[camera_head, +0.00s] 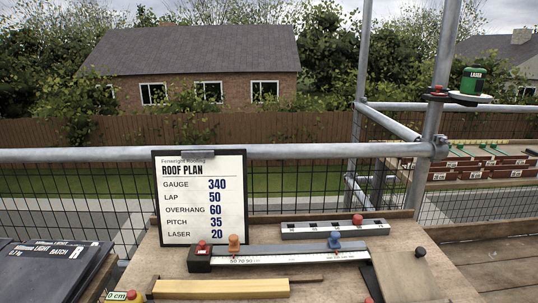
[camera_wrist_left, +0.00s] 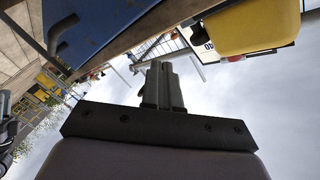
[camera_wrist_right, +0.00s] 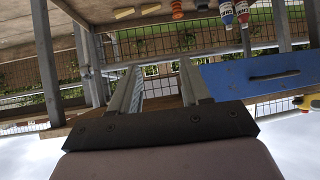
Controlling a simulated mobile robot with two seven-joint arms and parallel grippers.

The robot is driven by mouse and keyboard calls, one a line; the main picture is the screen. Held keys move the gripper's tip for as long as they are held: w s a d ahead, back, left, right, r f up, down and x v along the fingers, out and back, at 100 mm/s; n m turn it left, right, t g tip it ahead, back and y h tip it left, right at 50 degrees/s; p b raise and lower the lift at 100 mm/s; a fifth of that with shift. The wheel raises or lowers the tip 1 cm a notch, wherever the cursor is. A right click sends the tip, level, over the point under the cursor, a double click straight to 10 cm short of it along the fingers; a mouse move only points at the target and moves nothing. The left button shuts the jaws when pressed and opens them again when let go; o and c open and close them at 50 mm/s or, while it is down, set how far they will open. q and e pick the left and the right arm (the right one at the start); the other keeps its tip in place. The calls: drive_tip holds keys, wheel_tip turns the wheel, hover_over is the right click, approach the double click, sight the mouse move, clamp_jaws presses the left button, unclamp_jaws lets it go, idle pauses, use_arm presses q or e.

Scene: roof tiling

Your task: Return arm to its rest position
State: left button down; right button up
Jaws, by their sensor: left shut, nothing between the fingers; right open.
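Neither arm shows in the head view. In the left wrist view my left gripper (camera_wrist_left: 160,72) is shut, its two fingers together with nothing between them. Sky lies behind it, and the view is strongly tilted. In the right wrist view my right gripper (camera_wrist_right: 158,76) is open, its two fingers well apart and nothing held between them. A wooden edge, mesh fence and rails show beyond its fingers. No object touches either gripper in these views.
A green laser (camera_head: 473,80) sits on the scaffold post. A blue panel (camera_wrist_right: 255,76) is right of my right gripper.

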use_arm(q)
drive_tip(key=s+d+f+n+g+y+p, duration=0.3)
drive_tip(key=s+f+n+y, duration=0.3)
drive_tip(key=s+f+n, duration=0.4)
drive_tip(key=s+d+n+g, duration=0.1)
drive_tip(key=s+n, duration=0.1)
drive_tip(key=s, duration=0.1)
drive_tip(key=shift+s+n, duration=0.3)
drive_tip(key=shift+s, duration=0.05)
drive_tip(key=shift+d, duration=0.1)
